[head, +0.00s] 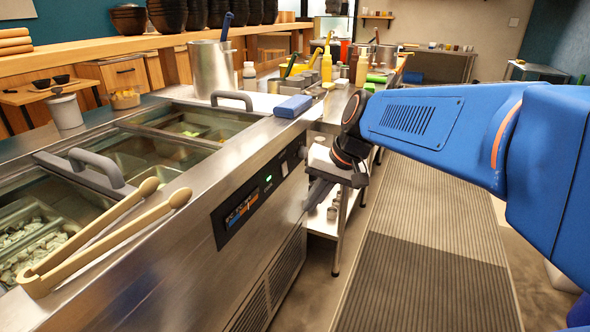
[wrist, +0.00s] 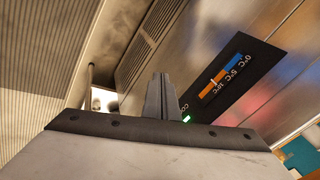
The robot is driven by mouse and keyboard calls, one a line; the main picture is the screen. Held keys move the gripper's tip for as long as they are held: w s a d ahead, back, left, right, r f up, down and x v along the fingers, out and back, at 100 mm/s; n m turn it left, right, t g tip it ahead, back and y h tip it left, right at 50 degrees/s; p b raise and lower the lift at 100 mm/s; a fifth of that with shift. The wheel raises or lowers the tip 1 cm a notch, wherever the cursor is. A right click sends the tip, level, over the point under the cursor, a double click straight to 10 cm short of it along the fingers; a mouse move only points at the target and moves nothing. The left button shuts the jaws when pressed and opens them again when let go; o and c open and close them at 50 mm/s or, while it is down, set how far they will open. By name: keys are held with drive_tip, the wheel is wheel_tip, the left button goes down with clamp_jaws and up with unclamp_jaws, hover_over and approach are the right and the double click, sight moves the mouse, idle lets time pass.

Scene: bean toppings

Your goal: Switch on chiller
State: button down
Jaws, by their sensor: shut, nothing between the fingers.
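The chiller (head: 225,270) is the steel counter unit on the left with open food wells on top. Its dark control panel (head: 250,198) is on the front face, with a small green light (head: 269,178) glowing and a dark slot or switch (head: 284,169) to the right of it. In the wrist view the panel (wrist: 225,85) shows a blue and orange temperature strip, and the green light (wrist: 187,119) is close beside my fingers. My gripper (head: 312,199) is shut and empty, in front of the chiller's front face, right of the panel. In the wrist view my gripper (wrist: 160,82) partly hides the panel's near end. I cannot tell whether it touches.
Wooden tongs (head: 105,232) lie on the chiller top. A blue sponge or cloth (head: 293,106) sits on its right edge. A low shelf (head: 325,215) stands beyond the panel. A ribbed floor mat (head: 430,250) runs along the free aisle at right.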

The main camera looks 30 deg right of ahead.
sight(285, 169)
drive_tip(key=w+d+r+m+t+y, duration=0.1)
drive_tip(key=w+d+r+m, duration=0.1)
drive_tip(key=w+d, duration=0.4)
drive_tip(key=w+d+r+m+t+y, duration=0.1)
drive_tip(key=w+d+r+m, duration=0.1)
drive_tip(key=w+d, duration=0.4)
drive_tip(key=shift+d+r+m+t, duration=0.25)
drive_tip(key=shift+m+t, duration=0.15)
drive_tip(key=shift+m, duration=0.2)
drive_tip(key=w+a+r+x, duration=0.1)
drive_tip(key=x, duration=1.2)
drive_tip(key=shift+a+r, duration=0.25)
drive_tip(key=shift+r, duration=0.1)
drive_tip(key=shift+w, duration=0.15)
